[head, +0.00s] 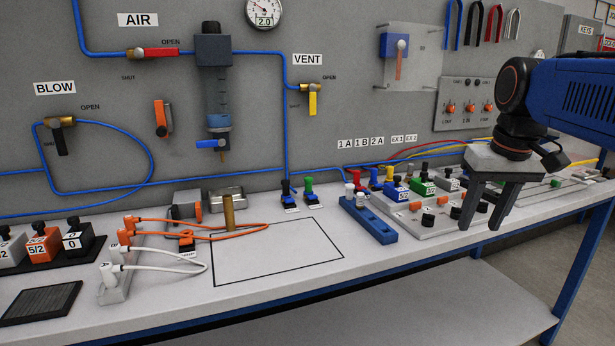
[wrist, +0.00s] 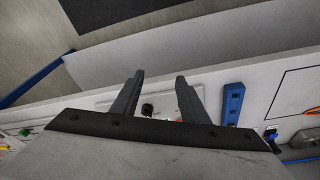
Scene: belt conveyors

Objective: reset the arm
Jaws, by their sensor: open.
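My gripper (head: 478,222) is at the right in the head view, held over the front right part of the bench with its fingers pointing down. Its two dark fingers are apart and nothing is between them. In the wrist view my gripper (wrist: 157,80) also shows with its fingers spread and empty. Behind and below it is a light panel (head: 432,228) with black knobs, orange parts and coloured fittings. My blue arm comes in from the right edge of the head view.
A blue block (head: 370,222) stands left of my gripper. A black outlined rectangle (head: 280,262) lies mid-bench, with a brass cylinder (head: 228,211) at its far left edge. Orange cables (head: 200,238) and white cables (head: 165,250) lie at the left.

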